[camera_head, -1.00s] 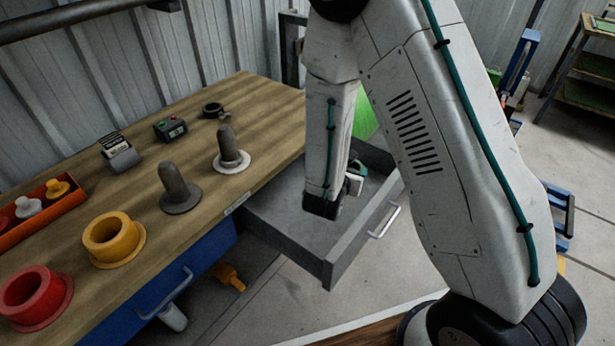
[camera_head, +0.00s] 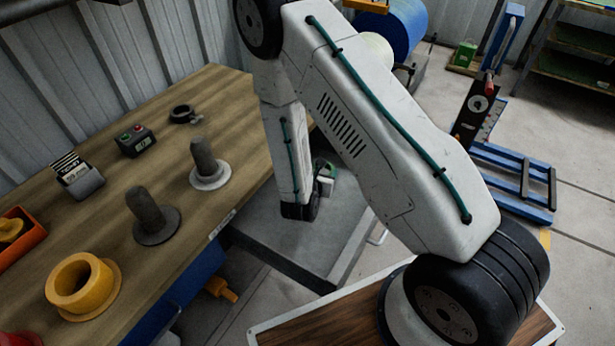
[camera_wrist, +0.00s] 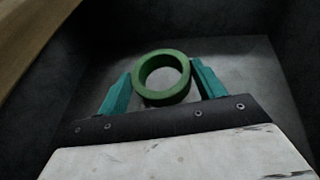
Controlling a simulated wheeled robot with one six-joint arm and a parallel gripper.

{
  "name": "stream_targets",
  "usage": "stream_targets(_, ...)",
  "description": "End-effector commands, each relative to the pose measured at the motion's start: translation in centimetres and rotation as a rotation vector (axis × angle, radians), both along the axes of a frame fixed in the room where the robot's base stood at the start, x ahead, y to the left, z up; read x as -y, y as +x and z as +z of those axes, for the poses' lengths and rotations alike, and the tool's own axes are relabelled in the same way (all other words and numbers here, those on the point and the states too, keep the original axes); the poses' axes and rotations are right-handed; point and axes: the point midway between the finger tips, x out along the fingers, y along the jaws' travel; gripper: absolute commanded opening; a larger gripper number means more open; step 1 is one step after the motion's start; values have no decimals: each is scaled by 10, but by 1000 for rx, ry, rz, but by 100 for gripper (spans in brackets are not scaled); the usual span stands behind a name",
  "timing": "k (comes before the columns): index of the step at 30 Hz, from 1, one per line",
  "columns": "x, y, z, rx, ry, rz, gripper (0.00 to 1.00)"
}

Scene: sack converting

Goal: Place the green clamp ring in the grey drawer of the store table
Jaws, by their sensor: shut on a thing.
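The green clamp ring (camera_wrist: 163,98) sits between the two teal fingers of my gripper (camera_wrist: 162,70) in the wrist view. The gripper is shut on it, with the ring's round opening facing the camera. The grey drawer (camera_head: 335,228) of the store table (camera_head: 100,205) is pulled open at the table's right end. Its grey floor (camera_wrist: 235,70) shows behind the ring, with dark walls around. In the head view my arm reaches down into the drawer area and mostly hides the gripper and ring. I cannot tell whether the ring touches the drawer floor.
The tabletop holds a yellow flanged collar (camera_head: 83,290), two grey pegs on round bases (camera_head: 150,215) (camera_head: 207,168), a button box (camera_head: 135,142), a card holder (camera_head: 77,178), a dark ring clamp (camera_head: 185,115) and an orange tray (camera_head: 20,240). A blue frame (camera_head: 515,190) stands on the floor at right.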

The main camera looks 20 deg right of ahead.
Motion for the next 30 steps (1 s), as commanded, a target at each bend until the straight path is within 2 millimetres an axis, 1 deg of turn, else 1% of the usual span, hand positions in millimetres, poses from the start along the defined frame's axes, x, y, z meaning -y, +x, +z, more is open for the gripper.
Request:
stream_targets(1, 0, 0, -10, -2, -2, 1, 28)
stream_targets(3, -1, 0, -20, 0, 0, 1, 28)
stream_targets(6, -1, 0, -28, 1, 0, 2, 28)
stream_targets(10, -5, 5, -31, 4, 1, 3, 28)
stream_targets(17, -27, 35, -30, 6, 1, 4, 28)
stream_targets(19, -26, 33, -39, 0, -1, 4, 28)
stream_targets(21, -26, 33, -42, 1, 0, 3, 28)
stream_targets(30, -26, 33, -43, 1, 0, 4, 28)
